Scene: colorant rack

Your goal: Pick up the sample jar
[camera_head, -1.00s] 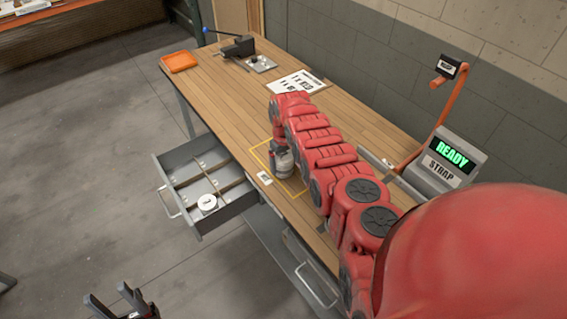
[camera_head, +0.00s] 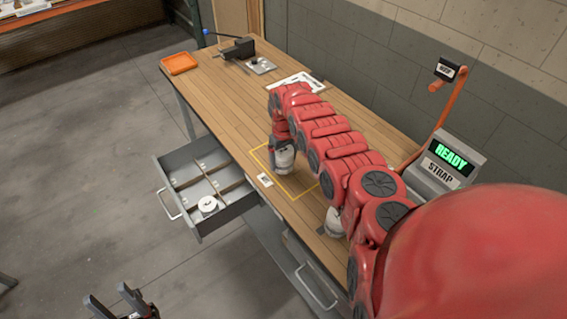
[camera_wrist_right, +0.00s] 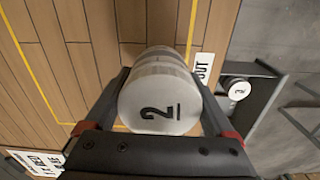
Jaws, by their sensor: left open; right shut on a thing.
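The sample jar is a pale metallic cylinder with a black underlined "2" on its lid; it shows in the right wrist view (camera_wrist_right: 160,105) and in the head view (camera_head: 284,160). My right gripper (camera_wrist_right: 163,80) is shut on it, with one dark finger on each side. In the head view the jar is under my right wrist, over the yellow outlined square. I cannot tell whether its base touches the bench. My left gripper (camera_head: 122,303) is open and empty, low at the left, away from the bench.
An open drawer (camera_head: 233,208) juts from the bench (camera_head: 232,100) and holds a white round jar (camera_head: 208,204). A pale rounded thing (camera_head: 333,222) is partly hidden by my right arm. The READY machine (camera_head: 444,168) stands right; an orange tray (camera_head: 180,63) lies at the far end.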

